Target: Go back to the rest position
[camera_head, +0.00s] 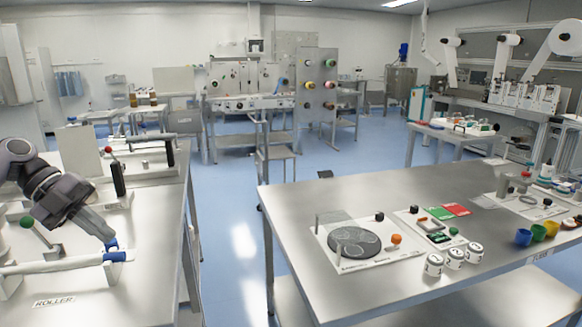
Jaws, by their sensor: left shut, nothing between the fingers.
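My left arm comes in from the left over the left steel table (160,215). My left gripper (110,238) points down and to the right, its fingers shut and empty. Its tip is at or just above a blue collar (117,256) on the end of a white roller (60,265); I cannot tell whether they touch. A green-knobbed lever (27,222) stands behind the roller, partly beside my arm. My right gripper is not in view.
A label reading ROLLER (54,302) lies at the left table's front. The right steel table (300,205) holds a round dark plate (354,242), numbered white cups (455,257) and coloured cups (524,237). Blue floor (235,200) between the tables is clear.

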